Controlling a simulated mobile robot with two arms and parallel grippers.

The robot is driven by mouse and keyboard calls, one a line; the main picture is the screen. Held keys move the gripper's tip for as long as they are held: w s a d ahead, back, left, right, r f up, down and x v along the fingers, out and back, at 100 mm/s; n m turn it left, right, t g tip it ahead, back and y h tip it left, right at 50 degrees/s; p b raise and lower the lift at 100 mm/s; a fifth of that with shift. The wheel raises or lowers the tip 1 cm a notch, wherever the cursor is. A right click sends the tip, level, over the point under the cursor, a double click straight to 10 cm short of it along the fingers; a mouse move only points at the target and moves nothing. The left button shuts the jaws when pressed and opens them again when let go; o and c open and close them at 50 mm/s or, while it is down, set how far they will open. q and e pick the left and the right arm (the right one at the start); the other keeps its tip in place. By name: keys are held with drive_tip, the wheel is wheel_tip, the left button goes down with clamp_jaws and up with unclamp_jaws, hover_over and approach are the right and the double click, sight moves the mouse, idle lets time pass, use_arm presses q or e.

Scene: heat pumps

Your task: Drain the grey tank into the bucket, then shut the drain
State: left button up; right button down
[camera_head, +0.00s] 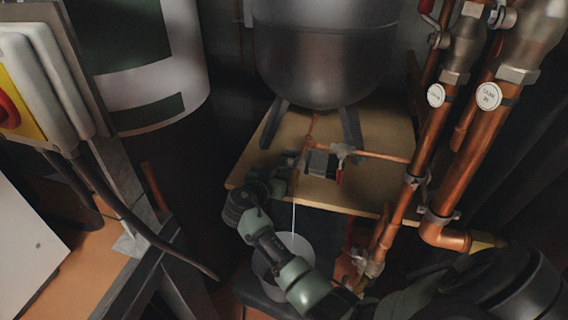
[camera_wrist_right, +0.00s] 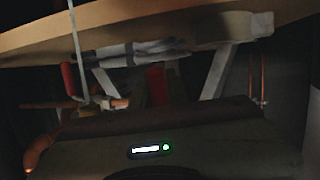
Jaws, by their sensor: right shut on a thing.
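The grey tank (camera_head: 325,50) stands on legs on a wooden shelf (camera_head: 380,135). A copper drain pipe (camera_head: 314,125) runs down from its underside to valve fittings at the shelf's front. A thin pale stream (camera_head: 294,215) falls from the front of the fittings into the bucket (camera_head: 297,243) below. My right gripper (camera_head: 290,178) is shut at the drain fittings, seemingly on the drain valve handle; its fingertips are hard to make out. In the right wrist view a red part (camera_wrist_right: 156,85) lies straight ahead, and a red lever (camera_wrist_right: 68,80) is at left. My left gripper is not in view.
A side valve with a red lever (camera_head: 339,177) sits on the shelf beside my right gripper. Thick copper pipes with round tags (camera_head: 488,96) stand at right. A switch box (camera_head: 35,80) and a hanging cable are at left. My right arm crosses in front of the bucket.

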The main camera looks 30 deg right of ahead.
drive_tip(key=y, duration=0.1)
drive_tip(key=a+g+y+p, duration=0.1)
drive_tip(key=shift+s+f+g+y, duration=0.1)
drive_tip(key=shift+s+g+y, duration=0.2)
drive_tip(key=shift+s, duration=0.1)
drive_tip(key=shift+s+a+f+n+g+y+p, duration=0.15)
drive_tip(key=shift+a+n+g+y+p, duration=0.1)
drive_tip(key=shift+g+y, duration=0.2)
drive_tip(key=shift+s+a+r+n+g+y+p, duration=0.1)
drive_tip(key=shift+s+n+g+y+p, duration=0.1)
drive_tip(key=shift+g+y, duration=0.25)
drive_tip(key=g+y, duration=0.1)
drive_tip(key=a+g+y, duration=0.1)
drive_tip(key=y, duration=0.1)
drive_tip(key=shift+s, duration=0.4)
drive_tip(key=shift+s+a+r+n+g+y, duration=0.2)
drive_tip(key=shift+s+a+g+y, duration=0.1)
drive_tip(key=shift+g+y, duration=0.45)
drive_tip(key=shift+s+a+r+n+g+y, duration=0.15)
drive_tip(key=shift+s+a+g+y, duration=0.1)
drive_tip(key=shift+g+y, duration=0.45)
drive_tip(key=shift+y, duration=0.25)
drive_tip(key=c, duration=1.4)
unclamp_jaws()
drive_tip(key=shift+r, duration=0.15)
